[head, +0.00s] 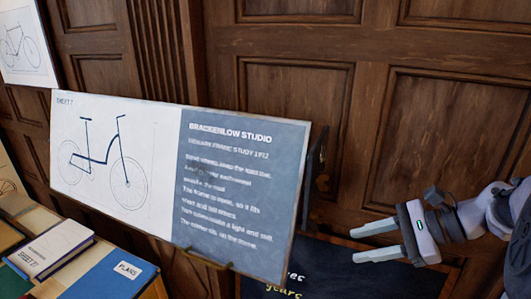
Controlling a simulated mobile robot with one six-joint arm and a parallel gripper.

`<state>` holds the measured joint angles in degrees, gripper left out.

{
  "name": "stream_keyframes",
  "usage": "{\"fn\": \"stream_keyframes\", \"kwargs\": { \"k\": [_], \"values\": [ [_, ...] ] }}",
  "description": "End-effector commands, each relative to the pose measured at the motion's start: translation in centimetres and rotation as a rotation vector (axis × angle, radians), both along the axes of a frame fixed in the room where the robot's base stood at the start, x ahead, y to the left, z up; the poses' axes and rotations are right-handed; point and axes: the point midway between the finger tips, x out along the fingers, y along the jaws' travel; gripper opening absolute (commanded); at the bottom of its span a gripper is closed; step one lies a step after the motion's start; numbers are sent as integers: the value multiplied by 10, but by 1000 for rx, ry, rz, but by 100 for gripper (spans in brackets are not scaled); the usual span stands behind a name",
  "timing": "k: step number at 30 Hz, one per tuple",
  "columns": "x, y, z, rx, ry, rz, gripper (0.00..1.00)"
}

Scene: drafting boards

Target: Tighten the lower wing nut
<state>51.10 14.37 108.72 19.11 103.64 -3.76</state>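A drafting board (115,190) carries a bicycle drawing on its left and a blue-grey text panel headed "Brackenlow Studio" on its right. A dark upright part (318,160) shows just behind the board's right edge. I cannot make out a wing nut on it; the lower wing nut is hidden or too small to tell. My gripper (353,243) is at the right, pointing left, with its two pale fingers apart and nothing between them. It is to the right of the board's lower right edge and apart from it.
A brass-coloured holder (203,260) is at the board's lower edge. A table (40,222) at lower left bears a blue "Plans" folder (112,278) and a white-topped book (52,249). A dark sign (375,275) is below my gripper. Wooden panelling (300,95) stands behind.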

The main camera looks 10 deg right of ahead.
Motion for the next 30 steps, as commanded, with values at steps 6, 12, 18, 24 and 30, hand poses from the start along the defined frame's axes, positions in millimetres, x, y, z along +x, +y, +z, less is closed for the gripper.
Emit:
{"fn": "stream_keyframes", "kwargs": {
  "k": [6, 12, 18, 24, 30],
  "values": [
    [6, -78, 58, 238, -22, -204, 38],
    [25, -58, 41, 252, -22, -209, 38],
    [61, -14, 18, 250, -21, -207, 38],
    [92, 23, -1, 248, -20, -208, 38],
    [107, 40, -10, 247, -22, -209, 38]
  ]
}}
